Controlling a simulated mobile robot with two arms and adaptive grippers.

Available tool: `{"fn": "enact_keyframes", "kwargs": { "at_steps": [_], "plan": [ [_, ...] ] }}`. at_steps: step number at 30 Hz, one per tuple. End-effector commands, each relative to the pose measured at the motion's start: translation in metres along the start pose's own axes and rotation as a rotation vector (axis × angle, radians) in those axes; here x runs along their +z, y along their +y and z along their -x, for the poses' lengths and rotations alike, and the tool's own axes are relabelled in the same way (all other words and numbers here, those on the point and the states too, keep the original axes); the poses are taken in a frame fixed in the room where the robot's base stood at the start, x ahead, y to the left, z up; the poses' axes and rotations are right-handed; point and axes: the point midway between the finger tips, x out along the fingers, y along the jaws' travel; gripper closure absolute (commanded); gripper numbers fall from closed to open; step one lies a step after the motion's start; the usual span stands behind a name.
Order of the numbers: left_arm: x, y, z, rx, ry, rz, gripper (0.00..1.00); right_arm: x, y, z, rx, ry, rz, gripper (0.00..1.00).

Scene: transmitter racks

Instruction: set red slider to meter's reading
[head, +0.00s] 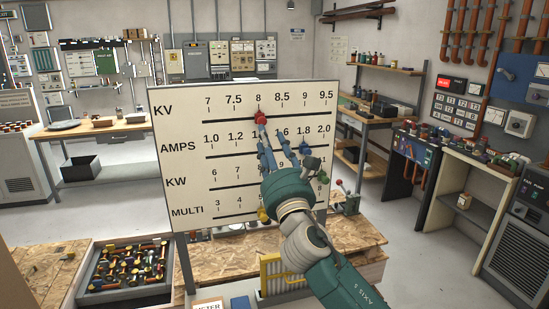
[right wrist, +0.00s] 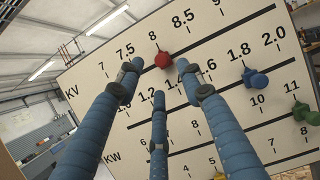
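The red slider (head: 260,117) sits on the KV line of the white scale board (head: 180,190), at about the 8 mark. In the right wrist view, the red slider (right wrist: 163,60) lies just below the 8, between the spread fingertips. My right gripper (head: 278,142) is in front of the board, just below and right of the red slider. Its blue fingers (right wrist: 159,76) are apart with nothing between them that I can see held. I cannot tell whether a finger touches the slider. No readable meter display shows; a partly cut sign (head: 209,306) ends in "ETER". My left gripper is not in view.
A blue slider (right wrist: 256,78) is near 1.8 on AMPS and a green slider (right wrist: 304,113) is near 11 on KW. A yellow slider (head: 262,214) is on MULTI. A tray of knobs (head: 130,295) stands at lower left; a wooden bench (head: 225,262) is below the board.

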Motion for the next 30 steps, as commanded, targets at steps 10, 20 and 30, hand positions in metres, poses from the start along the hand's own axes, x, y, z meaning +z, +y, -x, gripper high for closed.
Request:
{"fn": "enact_keyframes", "kwargs": {
  "at_steps": [10, 20, 30],
  "plan": [
    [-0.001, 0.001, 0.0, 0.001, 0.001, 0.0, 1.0, 0.001, 0.0, 0.052, 0.0, -0.001, 0.0, 0.62],
    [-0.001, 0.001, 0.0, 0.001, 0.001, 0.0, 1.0, 0.001, 0.001, 0.057, 0.0, -0.001, 0.0, 0.62],
    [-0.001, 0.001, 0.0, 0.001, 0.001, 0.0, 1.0, -0.072, -0.05, 0.111, -0.204, 0.165, -0.494, 0.62]
  ]
}}
